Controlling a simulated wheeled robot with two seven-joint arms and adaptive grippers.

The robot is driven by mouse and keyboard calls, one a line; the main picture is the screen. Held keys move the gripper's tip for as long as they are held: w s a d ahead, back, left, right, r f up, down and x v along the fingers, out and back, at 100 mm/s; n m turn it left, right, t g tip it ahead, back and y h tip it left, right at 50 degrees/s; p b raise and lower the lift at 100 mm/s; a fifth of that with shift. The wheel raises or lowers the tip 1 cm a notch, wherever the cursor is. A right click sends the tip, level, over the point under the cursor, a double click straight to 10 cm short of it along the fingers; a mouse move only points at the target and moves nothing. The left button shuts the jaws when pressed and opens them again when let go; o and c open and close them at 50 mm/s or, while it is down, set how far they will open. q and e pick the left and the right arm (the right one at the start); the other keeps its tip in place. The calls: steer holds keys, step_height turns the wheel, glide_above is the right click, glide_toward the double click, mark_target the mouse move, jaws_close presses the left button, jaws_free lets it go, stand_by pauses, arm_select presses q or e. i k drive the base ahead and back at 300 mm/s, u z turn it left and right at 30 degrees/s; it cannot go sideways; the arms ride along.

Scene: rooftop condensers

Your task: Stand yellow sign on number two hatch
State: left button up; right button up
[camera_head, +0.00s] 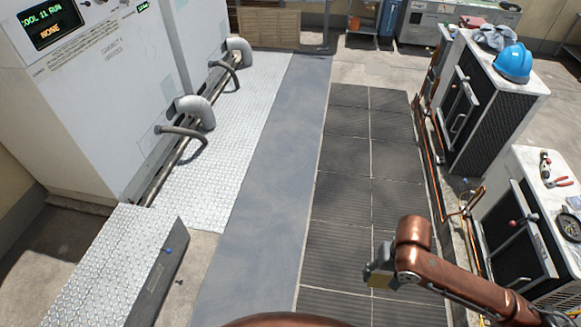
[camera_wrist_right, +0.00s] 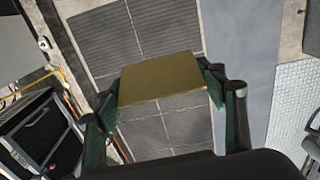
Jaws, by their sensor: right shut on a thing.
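My right gripper (camera_head: 378,272) is over the dark ribbed floor mats (camera_head: 357,205), right of the grey walkway strip. In the right wrist view its two green fingers are shut on the yellow sign (camera_wrist_right: 160,78), which shows as a flat, plain mustard-coloured panel between them. In the head view only a small yellowish part of it shows by the gripper. The sign is held above the floor, over the mats. I cannot make out a number two on any hatch. My left gripper is not in view.
Condenser units with black fronts stand at right, the far one (camera_head: 470,108) with a blue helmet (camera_head: 513,63), the near one (camera_head: 520,240) with pliers. A white cabinet (camera_head: 100,95) and a diamond-plate step (camera_head: 112,265) are at left. The grey strip (camera_head: 258,190) is clear.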

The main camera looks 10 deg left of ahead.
mark_target(140, 245)
steer(key=u, duration=0.45)
steer(key=i, duration=1.3)
steer(key=u, duration=1.95)
steer(key=i, duration=0.9)
steer(key=u, duration=0.9)
steer(key=i, duration=0.35)
steer(key=u, duration=0.1)
